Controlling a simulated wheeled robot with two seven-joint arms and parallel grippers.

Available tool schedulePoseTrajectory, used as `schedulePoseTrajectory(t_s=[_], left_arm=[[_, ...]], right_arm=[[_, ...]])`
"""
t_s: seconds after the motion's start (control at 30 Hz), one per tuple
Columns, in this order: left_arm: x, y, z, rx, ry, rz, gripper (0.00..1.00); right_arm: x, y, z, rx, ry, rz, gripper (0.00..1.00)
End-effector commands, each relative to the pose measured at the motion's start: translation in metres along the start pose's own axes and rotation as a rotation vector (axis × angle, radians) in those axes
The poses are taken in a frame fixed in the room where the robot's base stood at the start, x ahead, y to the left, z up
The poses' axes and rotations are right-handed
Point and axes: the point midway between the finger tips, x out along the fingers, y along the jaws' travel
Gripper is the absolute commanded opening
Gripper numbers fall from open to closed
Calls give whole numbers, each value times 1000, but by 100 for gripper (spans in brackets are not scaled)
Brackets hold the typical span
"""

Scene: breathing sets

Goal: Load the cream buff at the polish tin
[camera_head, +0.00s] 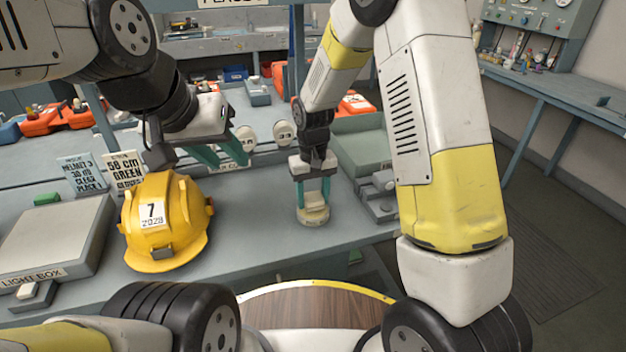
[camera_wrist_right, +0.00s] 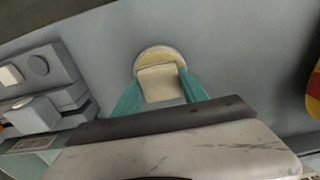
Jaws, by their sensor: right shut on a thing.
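The cream buff (camera_head: 316,200) is a small pale block between the teal fingers of my right gripper (camera_head: 313,192), which is shut on it. In the right wrist view the buff (camera_wrist_right: 160,83) is between the fingertips. The polish tin (camera_head: 313,219), round with a yellowish top, stands on the bench directly below the buff. The tin (camera_wrist_right: 157,54) shows partly behind the buff in the right wrist view. I cannot tell whether buff and tin touch. My left gripper (camera_head: 222,150) is open and empty, above and behind the yellow helmet.
A yellow helmet (camera_head: 165,240) labelled 7 stands on the bench at left, beside a light box (camera_head: 45,240) and upright printed cards (camera_head: 126,170). Grey blocks (camera_head: 378,195) and a green tray (camera_head: 360,152) lie right of the tin. The bench between helmet and tin is clear.

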Motion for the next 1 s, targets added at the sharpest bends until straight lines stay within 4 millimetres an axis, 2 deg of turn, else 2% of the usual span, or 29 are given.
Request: schedulePoseTrajectory(t_s=[1.0], left_arm=[[0,0,0,0,0,0,36]], right_arm=[[6,0,0,0,-1,0,18]])
